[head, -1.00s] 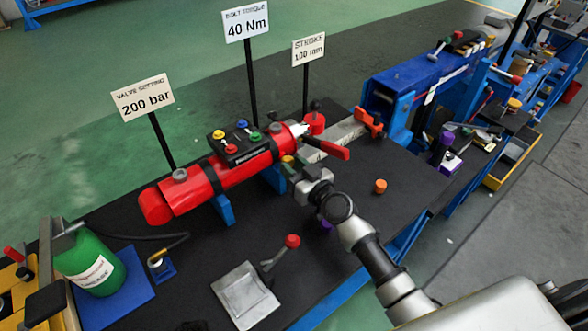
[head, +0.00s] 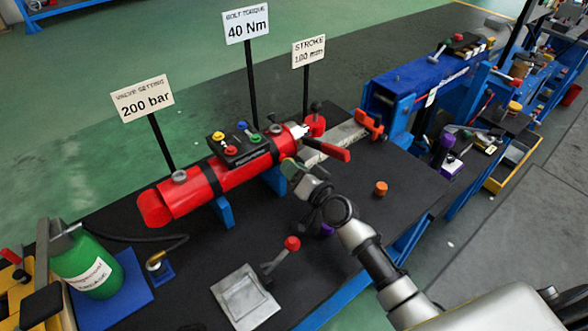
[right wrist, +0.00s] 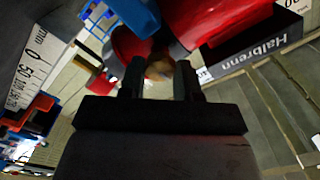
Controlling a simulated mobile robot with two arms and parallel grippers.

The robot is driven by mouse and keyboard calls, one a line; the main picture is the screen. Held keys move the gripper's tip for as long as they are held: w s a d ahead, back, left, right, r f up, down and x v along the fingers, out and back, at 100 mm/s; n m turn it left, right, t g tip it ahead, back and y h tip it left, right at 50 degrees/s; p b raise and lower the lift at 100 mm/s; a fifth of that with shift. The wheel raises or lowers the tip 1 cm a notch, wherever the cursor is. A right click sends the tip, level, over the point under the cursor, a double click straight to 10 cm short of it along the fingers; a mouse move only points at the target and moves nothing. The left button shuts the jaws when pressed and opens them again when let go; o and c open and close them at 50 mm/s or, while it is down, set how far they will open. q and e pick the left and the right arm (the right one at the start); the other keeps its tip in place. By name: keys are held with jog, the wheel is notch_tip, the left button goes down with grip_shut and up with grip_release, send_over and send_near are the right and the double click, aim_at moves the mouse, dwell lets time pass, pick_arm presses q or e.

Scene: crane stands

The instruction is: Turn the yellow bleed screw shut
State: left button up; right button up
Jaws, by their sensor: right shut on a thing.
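The red cylinder (head: 205,183) lies on blue supports on the dark bench. My right gripper (head: 291,169) is at the cylinder's near side, towards its right end, with its wrist turned. In the right wrist view the gripper's fingers (right wrist: 160,78) are shut on a small, blurred yellowish piece (right wrist: 158,66) against the red body; I take this to be the yellow bleed screw. In the head view the gripper hides the screw, so how far it is turned cannot be seen. My left gripper is not in view.
A black block (head: 240,150) with coloured knobs sits on the cylinder. A red lever (head: 333,151) sticks out close to my gripper. A green bottle (head: 88,262) is at the left.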

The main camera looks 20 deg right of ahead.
dwell(0.5)
jog(key=o, duration=0.9)
jog(key=shift+o, duration=0.2)
jog(key=b+v, duration=0.1)
jog(key=v, duration=1)
